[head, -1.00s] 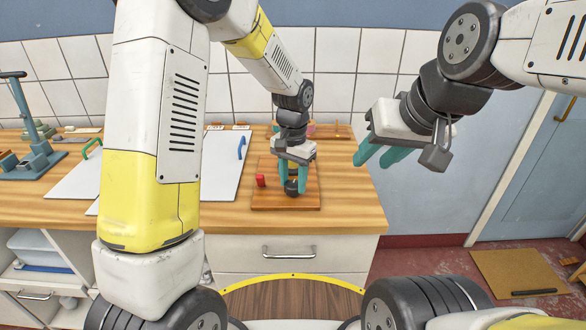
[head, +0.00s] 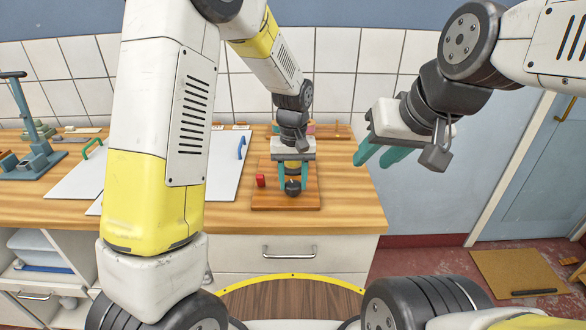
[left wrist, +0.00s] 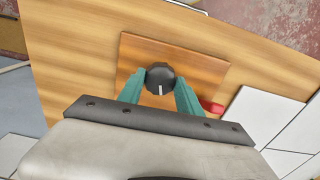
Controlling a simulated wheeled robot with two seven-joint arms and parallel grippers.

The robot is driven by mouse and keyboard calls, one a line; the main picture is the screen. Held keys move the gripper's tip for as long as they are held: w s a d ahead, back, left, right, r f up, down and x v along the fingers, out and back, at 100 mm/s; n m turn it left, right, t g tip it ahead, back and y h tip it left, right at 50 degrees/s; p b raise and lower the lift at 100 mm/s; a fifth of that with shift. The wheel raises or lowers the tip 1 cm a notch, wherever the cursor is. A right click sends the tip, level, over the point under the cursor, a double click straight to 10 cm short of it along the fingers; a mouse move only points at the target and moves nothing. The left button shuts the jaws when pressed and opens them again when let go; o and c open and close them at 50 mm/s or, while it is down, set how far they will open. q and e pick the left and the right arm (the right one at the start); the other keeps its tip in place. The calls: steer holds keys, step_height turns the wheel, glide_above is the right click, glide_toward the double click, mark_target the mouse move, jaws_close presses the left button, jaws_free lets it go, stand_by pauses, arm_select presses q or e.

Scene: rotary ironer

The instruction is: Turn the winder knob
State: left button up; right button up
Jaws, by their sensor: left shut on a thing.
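The winder knob is a round black knob (head: 293,187) with a pale mark, on a wooden board (head: 272,202) on the counter. In the left wrist view the knob (left wrist: 161,77) sits between the teal fingertips, its pale line pointing toward the gripper palm. My left gripper (head: 292,185) reaches down from above, shut on the knob with a finger on each side. My right gripper (head: 378,158) hangs in the air to the right, beyond the counter's edge, empty, with its two teal fingers apart.
A white panel with a blue handle (head: 241,148) lies further left. A blue stand (head: 38,160) is at far left. Bare counter (head: 350,200) lies right of the board.

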mark_target(293, 183)
stand_by(0.4)
arm_select(q)
steer(key=o, duration=1.4)
steer(key=shift+c, duration=0.2)
step_height(293, 183, up, 7)
steer(key=shift+f, duration=0.1)
steer(key=shift+r, duration=0.55)
steer(key=shift+a+r, duration=0.1)
steer(key=s+a+r+t+h, duration=0.2)
steer(key=s+a+r, duration=0.5)
steer(key=a+r, duration=0.15)
steer(key=s+a+r+t, duration=0.2)
steer(key=s, duration=0.4)
steer(key=s+a+r+m+t, duration=0.1)
steer(key=s+a+r+t, duration=0.1)
steer(key=s, duration=0.4)
steer(key=shift+s+a, duration=0.35)
steer(key=shift+a, duration=0.45)
